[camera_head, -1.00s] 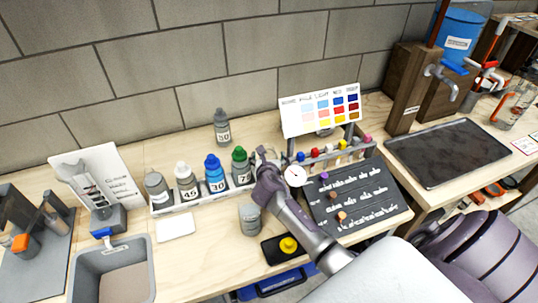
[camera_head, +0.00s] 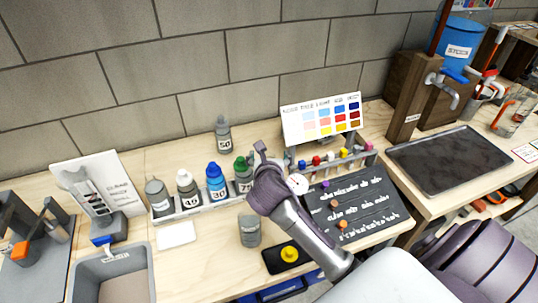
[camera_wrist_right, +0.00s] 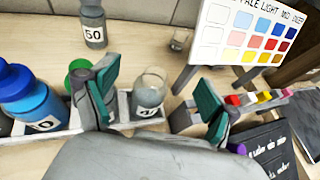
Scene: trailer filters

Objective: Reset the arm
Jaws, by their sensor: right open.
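My right arm reaches in from the lower right in the head view. My right gripper (camera_head: 272,153) is over the bench beside the right end of the bottle rack (camera_head: 205,207). In the right wrist view my right gripper (camera_wrist_right: 157,93) has its two green-padded fingers spread wide, with nothing held. The green-capped bottle (camera_head: 241,170) stands just left of the gripper and is partly hidden in the wrist view. My left gripper is out of view.
The rack holds several capped bottles, including a blue one (camera_head: 216,180). Bottle 50 (camera_head: 223,136) stands behind. A colour chart (camera_head: 322,121), a dark board (camera_head: 355,207) and a black tray (camera_head: 440,158) lie right. A grey cup (camera_head: 249,230) and a sink (camera_head: 112,255) are in front.

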